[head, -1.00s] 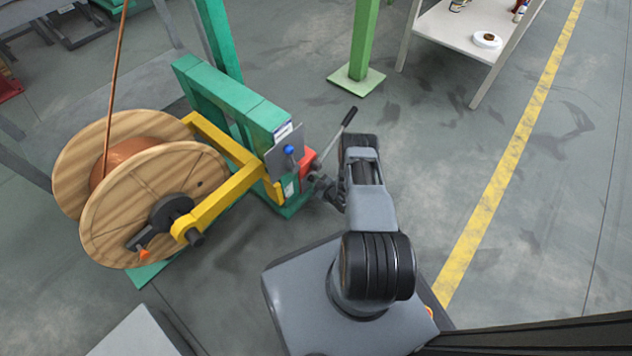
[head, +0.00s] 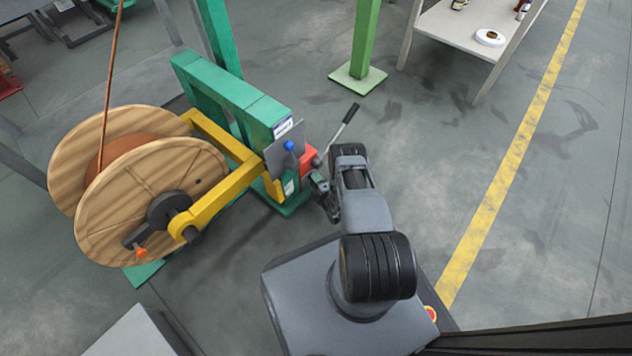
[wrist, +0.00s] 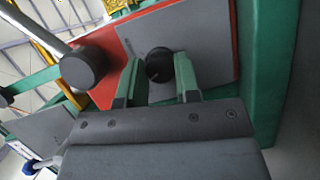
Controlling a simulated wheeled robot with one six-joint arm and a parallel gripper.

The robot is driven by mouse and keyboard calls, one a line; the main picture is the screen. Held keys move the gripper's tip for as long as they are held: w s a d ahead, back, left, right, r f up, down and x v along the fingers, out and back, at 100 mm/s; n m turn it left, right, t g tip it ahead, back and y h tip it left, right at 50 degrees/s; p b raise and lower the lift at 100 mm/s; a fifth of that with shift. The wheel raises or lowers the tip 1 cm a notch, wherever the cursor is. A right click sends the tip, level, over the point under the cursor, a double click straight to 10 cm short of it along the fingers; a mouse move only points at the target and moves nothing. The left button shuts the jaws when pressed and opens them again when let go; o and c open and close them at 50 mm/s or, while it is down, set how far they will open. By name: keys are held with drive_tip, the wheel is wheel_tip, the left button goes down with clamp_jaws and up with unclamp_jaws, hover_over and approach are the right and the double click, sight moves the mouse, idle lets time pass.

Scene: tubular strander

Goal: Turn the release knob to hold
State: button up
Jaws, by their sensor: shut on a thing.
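A dark round knob (wrist: 158,66) with a pale mark on its face sits on a grey plate (wrist: 205,40) in the wrist view. My gripper (wrist: 158,78) has its two green fingers on either side of the knob and is shut on it. In the head view my gripper (head: 318,184) is at the front of the red box (head: 308,160) on the green stand. The knob is hidden there by my arm. Any labels around the knob cannot be read.
A lever (head: 340,130) rises beside the red box; its dark round hub (wrist: 83,68) is close left of my fingers in the wrist view. A blue knob (head: 289,146) is on the grey panel. The wooden reel (head: 150,205) and yellow arm (head: 222,194) stand left.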

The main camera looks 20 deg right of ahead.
drive_tip(key=shift+a+f+n+t+b, duration=0.15)
drive_tip(key=shift+n+t+b, duration=0.5)
drive_tip(key=shift+n, duration=1.05)
drive_tip(key=o, duration=0.9)
